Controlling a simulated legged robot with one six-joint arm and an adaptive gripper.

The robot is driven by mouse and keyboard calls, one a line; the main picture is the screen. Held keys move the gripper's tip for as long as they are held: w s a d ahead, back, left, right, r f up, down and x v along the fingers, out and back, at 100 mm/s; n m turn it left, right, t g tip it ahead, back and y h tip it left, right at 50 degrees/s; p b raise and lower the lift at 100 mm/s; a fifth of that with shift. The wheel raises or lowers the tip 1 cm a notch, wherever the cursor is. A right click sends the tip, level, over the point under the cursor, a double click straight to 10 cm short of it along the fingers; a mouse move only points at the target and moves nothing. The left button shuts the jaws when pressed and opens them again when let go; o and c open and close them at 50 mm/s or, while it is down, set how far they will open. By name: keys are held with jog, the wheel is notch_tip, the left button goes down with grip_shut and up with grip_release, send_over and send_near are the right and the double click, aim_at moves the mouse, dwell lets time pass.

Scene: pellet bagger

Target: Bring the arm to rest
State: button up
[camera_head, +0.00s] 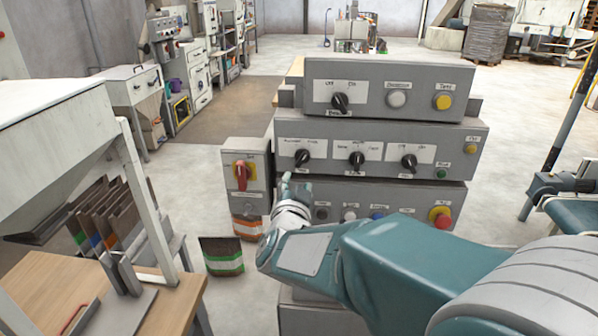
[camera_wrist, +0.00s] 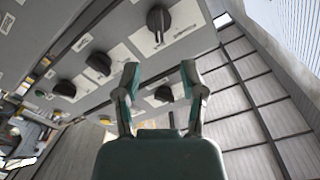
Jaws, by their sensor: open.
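My arm (camera_head: 390,260) reaches in from the lower right of the head view, bent in front of the grey control panel stack (camera_head: 390,130). My gripper (camera_head: 287,180) is at the far end, small and partly hidden by my wrist, in front of the panels' left side. In the wrist view my gripper (camera_wrist: 160,80) has its two fingers spread apart with nothing between them. Beyond the fingers is the panel face with several black knobs (camera_wrist: 98,62). I cannot tell how far the fingertips are from the panel.
A red-handled switch box (camera_head: 243,175) stands left of the panels. A bag with a green band (camera_head: 222,256) is on the floor below it. A wooden table (camera_head: 60,290) with several upright bags (camera_head: 115,222) is at the left. Clear floor (camera_head: 200,190) lies between.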

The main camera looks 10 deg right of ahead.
jog(key=shift+v, duration=0.95)
jog(key=s+d+f+n+g+y, duration=0.2)
jog(key=s+n+g, duration=0.3)
jog(key=s, duration=0.7)
jog(key=s+d+f+n+g+y, duration=0.2)
jog(key=s+g, duration=0.4)
jog(key=s, duration=0.6)
jog(key=f+n+y, duration=0.1)
jog(key=n, duration=0.1)
jog(key=shift+s+f+n+g+y, duration=0.3)
jog(key=shift+s+f+n, duration=0.05)
jog(key=shift+n, duration=0.05)
jog(key=shift+w+a, duration=0.1)
